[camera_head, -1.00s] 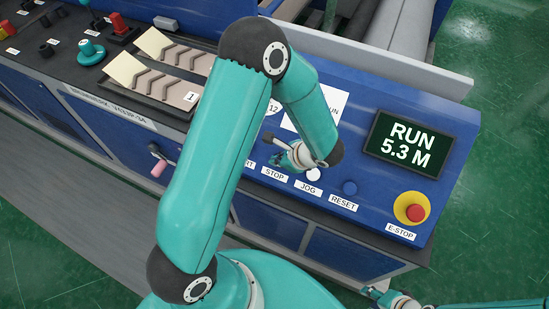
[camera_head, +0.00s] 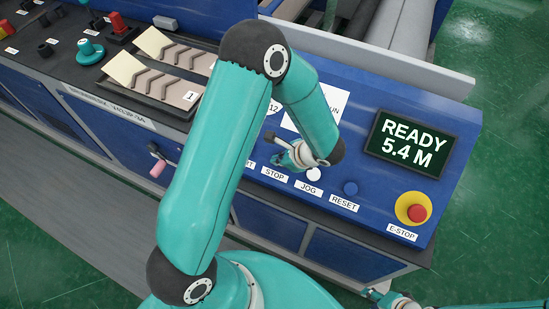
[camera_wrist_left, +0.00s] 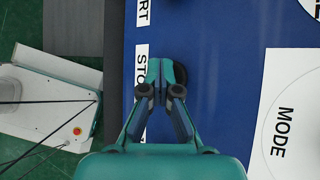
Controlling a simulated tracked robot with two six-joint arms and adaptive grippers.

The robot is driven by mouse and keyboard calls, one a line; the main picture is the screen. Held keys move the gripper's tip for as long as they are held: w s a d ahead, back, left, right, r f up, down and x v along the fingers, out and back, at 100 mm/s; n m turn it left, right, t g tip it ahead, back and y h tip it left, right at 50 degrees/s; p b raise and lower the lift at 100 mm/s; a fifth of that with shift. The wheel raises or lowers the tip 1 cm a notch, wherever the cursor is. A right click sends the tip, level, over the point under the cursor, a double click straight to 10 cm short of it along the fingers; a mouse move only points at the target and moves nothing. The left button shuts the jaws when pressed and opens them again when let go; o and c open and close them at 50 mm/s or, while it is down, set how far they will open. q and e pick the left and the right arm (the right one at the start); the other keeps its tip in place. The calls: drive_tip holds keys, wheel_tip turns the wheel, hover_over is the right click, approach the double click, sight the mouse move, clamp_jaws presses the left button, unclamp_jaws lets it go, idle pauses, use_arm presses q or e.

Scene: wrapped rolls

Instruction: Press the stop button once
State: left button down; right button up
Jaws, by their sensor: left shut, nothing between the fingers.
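The STOP label (camera_head: 273,173) is on the front of the blue sloped panel (camera_head: 400,100). It is partly visible in the left wrist view (camera_wrist_left: 141,62). My left gripper (camera_head: 282,157) is just above the panel behind that label. Its fingers (camera_wrist_left: 161,72) are shut and empty, over the blue surface next to the STOP label. The stop button itself is hidden by the gripper; I cannot tell whether the fingertips touch it. The display (camera_head: 408,142) reads READY 5.4 M. My right gripper (camera_head: 376,293) is at the bottom edge, small and away from the panel.
A white JOG button (camera_head: 314,174), a blue RESET button (camera_head: 350,188) and a red E-STOP (camera_head: 417,213) on a yellow base lie to the right. A MODE dial plate (camera_wrist_left: 285,125) shows in the left wrist view. Paper holders (camera_head: 165,65) stand at the left.

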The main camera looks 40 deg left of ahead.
idle(0.5)
use_arm(q)
drive_tip(key=shift+s+d+r+p, duration=0.25)
drive_tip(key=shift+s+r+p, duration=0.1)
drive_tip(key=shift+s+r, duration=0.5)
drive_tip(key=shift+r, duration=0.15)
drive_tip(key=s+r, duration=0.1)
drive_tip(key=s+d+r+p, duration=0.1)
drive_tip(key=r, duration=0.1)
drive_tip(key=shift+s+r, duration=0.3)
drive_tip(key=shift+s, duration=0.1)
idle(0.6)
